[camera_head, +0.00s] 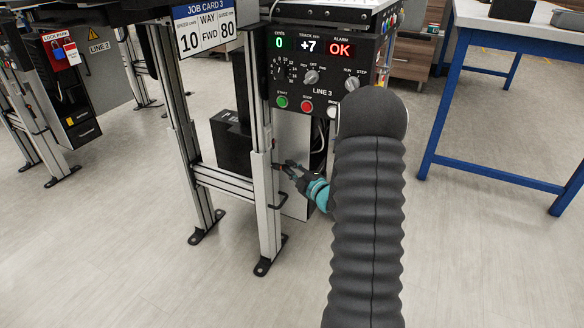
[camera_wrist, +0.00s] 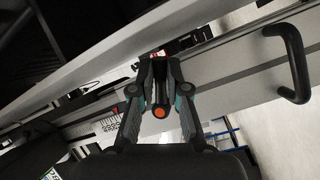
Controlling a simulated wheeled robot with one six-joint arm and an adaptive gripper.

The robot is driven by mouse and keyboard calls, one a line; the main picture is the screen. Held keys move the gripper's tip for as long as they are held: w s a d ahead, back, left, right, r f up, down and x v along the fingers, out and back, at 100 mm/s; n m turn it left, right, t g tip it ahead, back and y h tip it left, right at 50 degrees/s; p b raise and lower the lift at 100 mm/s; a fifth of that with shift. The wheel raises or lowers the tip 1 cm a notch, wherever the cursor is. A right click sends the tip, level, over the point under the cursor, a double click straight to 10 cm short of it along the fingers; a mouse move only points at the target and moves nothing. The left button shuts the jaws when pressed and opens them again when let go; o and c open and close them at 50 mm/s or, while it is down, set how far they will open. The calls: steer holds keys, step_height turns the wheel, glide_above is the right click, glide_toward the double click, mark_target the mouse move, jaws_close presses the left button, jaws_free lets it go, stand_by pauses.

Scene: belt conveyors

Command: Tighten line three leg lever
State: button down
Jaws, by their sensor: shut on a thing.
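My gripper (camera_head: 290,168) is at the line 3 conveyor's near leg (camera_head: 262,185), below the control panel. In the wrist view my gripper (camera_wrist: 160,85) is shut on a dark lever (camera_wrist: 160,79) with an orange round end (camera_wrist: 160,112). The lever sits between the two fingers, against the silver leg profile (camera_wrist: 235,60). In the head view the lever is too small and covered by the fingers to make out its angle.
The line 3 panel (camera_head: 322,91) shows 0, +7 and OK. A black handle (camera_wrist: 290,62) juts from a silver profile in the wrist view. A blue-framed table (camera_head: 445,95) stands at right. Line 2 equipment (camera_head: 75,85) is at left. The floor between is clear.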

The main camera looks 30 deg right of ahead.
steer(key=m+g+p, duration=0.1)
steer(key=m+p, duration=0.1)
steer(key=s+a+f+m+g+y+p, duration=0.1)
steer(key=m+g+p, duration=0.1)
steer(key=m+p, duration=0.1)
steer(key=a+m+g+p, duration=0.1)
steer(key=m+p, duration=0.1)
steer(key=p, duration=0.1)
steer(key=shift+s+a+f+g, duration=0.1)
steer(key=shift+s+f+g, duration=0.05)
steer(key=shift+s+g, duration=0.2)
steer(key=m+p, duration=0.1)
steer(key=p, duration=0.1)
steer(key=a+m+g+y+p, duration=0.1)
steer(key=p, duration=0.1)
steer(key=shift+s+f, duration=0.3)
steer(key=shift+s, duration=0.05)
steer(key=shift+m+p, duration=0.3)
steer(key=c, duration=1.2)
jaws_free()
steer(key=shift+o, duration=0.2)
steer(key=shift+d, duration=0.1)
